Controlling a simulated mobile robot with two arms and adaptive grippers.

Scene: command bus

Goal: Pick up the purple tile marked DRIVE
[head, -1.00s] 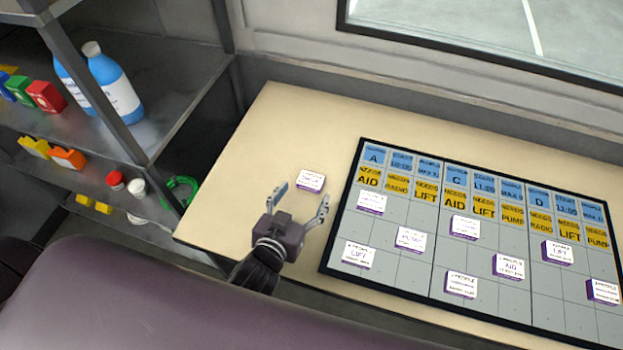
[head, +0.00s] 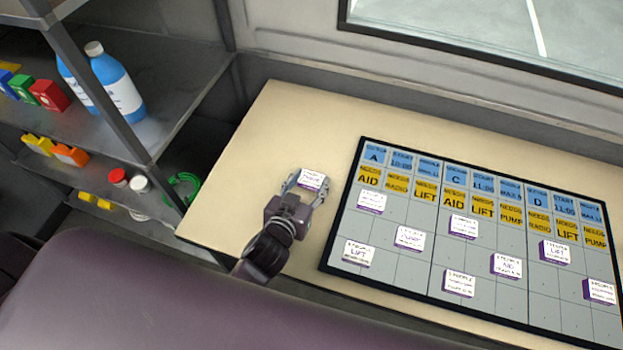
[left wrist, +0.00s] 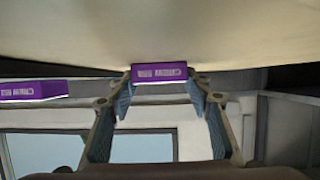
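A small tile (head: 312,179) with a white printed top and purple sides lies on the cream tabletop, left of the board. Its print is too small to read. My left gripper (head: 306,188) reaches it from the front, one finger at each side. In the left wrist view the tile's purple edge (left wrist: 159,73) sits between the tips of my left gripper (left wrist: 159,90), and both fingers appear to meet its ends. The tile still appears to be at table level. My right gripper is not in view.
The black-framed board (head: 333,251) to the right holds blue and yellow header cards and several white-and-purple tiles. A metal shelf (head: 183,113) with blue bottles (head: 118,88) and coloured items stands at the left. The tabletop (head: 262,130) behind the tile is clear.

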